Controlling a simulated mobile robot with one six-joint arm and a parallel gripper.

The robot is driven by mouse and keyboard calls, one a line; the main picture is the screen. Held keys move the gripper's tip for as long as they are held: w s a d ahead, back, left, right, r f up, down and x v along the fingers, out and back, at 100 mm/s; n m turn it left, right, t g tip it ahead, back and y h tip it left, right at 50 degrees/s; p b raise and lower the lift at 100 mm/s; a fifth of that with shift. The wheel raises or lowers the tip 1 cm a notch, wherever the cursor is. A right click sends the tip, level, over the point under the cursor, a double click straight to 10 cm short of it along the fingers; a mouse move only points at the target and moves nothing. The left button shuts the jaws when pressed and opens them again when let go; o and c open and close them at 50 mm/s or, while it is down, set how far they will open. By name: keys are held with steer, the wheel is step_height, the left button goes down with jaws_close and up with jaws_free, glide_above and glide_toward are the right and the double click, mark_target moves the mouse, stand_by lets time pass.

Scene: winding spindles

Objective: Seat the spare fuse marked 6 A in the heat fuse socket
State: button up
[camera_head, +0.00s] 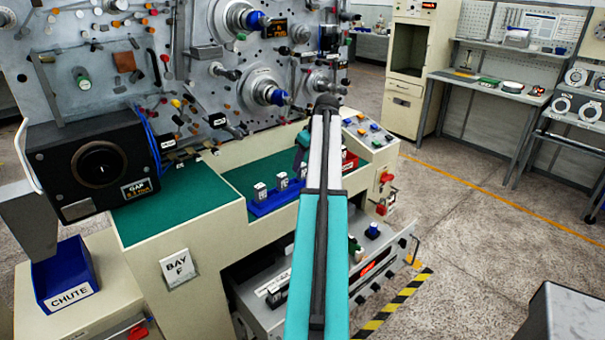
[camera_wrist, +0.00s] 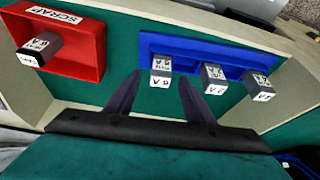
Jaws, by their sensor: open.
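In the wrist view my gripper (camera_wrist: 158,88) is open, its two dark fingers spread and nothing held. A blue rack (camera_wrist: 190,45) holds three grey fuses with white labels. The left fuse (camera_wrist: 161,70) stands between and just beyond my fingertips; its label seems to read 6 A. The middle fuse (camera_wrist: 213,78) seems to read 2 A, and the right fuse (camera_wrist: 259,86) is hard to read. The rack (camera_head: 262,208) also shows in the head view, left of my arm. A heat fuse socket cannot be made out; an open drawer unit (camera_head: 322,288) below holds small labelled parts.
A red scrap tray (camera_wrist: 88,50), left of the rack, holds another fuse (camera_wrist: 40,50). Cream walls edge the green bench top (camera_head: 180,205). A black gap gauge box (camera_head: 60,160) and a blue chute bin (camera_head: 65,270) stand at left. A control panel (camera_head: 368,130) is behind my arm.

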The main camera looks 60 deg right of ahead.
mark_target(303, 165)
steer(key=shift+p+x, duration=0.45)
steer(key=shift+x, duration=1.2)
steer(key=c, duration=1.1)
steer(key=shift+r, duration=0.25)
steer(key=shift+r+b, duration=0.7)
steer(key=shift+r, duration=0.65)
steer(key=shift+s+a+r, duration=0.15)
steer(key=shift+r, duration=0.05)
steer(key=s+a+b, duration=0.1)
steer(key=s+a, duration=0.2)
steer(key=s, duration=0.1)
steer(key=s+a+r+b, duration=0.1)
steer(key=s+a, duration=0.2)
steer(key=s, duration=0.1)
steer(key=s+a+b, duration=0.1)
steer(key=s+a, duration=0.2)
steer(key=a, duration=0.1)
steer(key=shift+s+a+r, duration=0.1)
steer(key=shift+s+r, duration=0.15)
steer(key=shift+s, duration=0.15)
